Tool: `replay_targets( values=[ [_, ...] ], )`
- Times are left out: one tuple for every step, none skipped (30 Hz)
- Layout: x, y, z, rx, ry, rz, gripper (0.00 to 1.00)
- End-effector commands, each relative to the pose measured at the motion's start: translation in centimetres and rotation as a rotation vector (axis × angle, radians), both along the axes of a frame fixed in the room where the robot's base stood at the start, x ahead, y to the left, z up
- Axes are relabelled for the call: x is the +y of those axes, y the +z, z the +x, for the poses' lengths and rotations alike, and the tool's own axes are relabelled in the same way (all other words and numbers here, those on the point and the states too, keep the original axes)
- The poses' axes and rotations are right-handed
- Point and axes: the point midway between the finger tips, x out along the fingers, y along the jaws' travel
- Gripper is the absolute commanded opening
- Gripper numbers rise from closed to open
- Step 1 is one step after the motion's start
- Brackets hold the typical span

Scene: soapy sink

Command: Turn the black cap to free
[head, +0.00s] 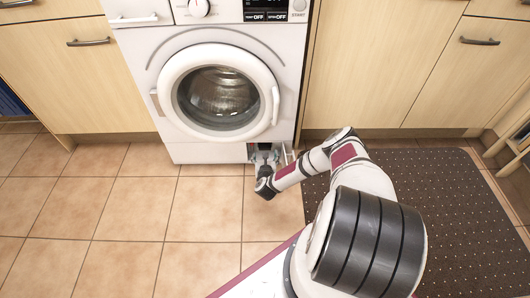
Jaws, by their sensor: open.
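A white washing machine (190,135) stands against the cabinets with its round door closed. A small opening (265,147) shows low in its front, at the bottom right corner. My gripper (264,158) is at this opening, close to the floor, with its fingers open and pointing toward the machine. The black cap cannot be made out; the gripper and the dark of the opening cover that spot. I cannot tell whether the fingers are around the cap or touching it.
Wooden cabinets (385,75) stand on both sides of the machine. A dark dotted mat (450,215) lies on the floor at the right, partly under my arm. A wooden piece of furniture (508,150) stands at the right edge. The tiled floor (120,215) at the left is clear.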

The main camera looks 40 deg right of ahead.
Motion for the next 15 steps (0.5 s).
replay_targets(
  values=[
    [-0.6,-0.6,0.8,-0.001,-0.002,-0.003,0.7],
    [-0.9,-0.9,1.2,-0.001,-0.002,-0.002,0.7],
    [-1.3,-1.1,1.8,-0.001,-0.001,-0.003,0.7],
    [-1.5,-1.4,2.2,0.0,-0.001,-0.002,0.7],
    [-1.8,-1.5,2.5,-0.001,-0.001,-0.003,0.7],
    [-2.1,-1.7,3.0,0.0,-0.001,-0.002,0.7],
    [-2.3,-1.9,3.3,-0.001,-0.001,-0.003,0.7],
    [-2.5,-2.0,3.6,0.0,-0.001,-0.002,0.7],
    [-2.7,-2.2,3.9,0.0,-0.001,-0.002,0.7],
    [-2.9,-2.3,4.2,0.0,-0.001,-0.002,0.7],
    [-3.0,-2.3,4.3,0.0,-0.001,-0.002,0.7],
    [-3.1,-2.4,4.6,0.001,0.0,-0.001,0.7],
    [-3.2,-2.4,4.7,0.001,0.0,-0.001,0.7],
    [-3.2,-2.5,4.8,0.001,0.0,-0.001,0.7],
    [-3.3,-2.5,4.9,0.0,0.0,0.0,0.7]
  ],
)
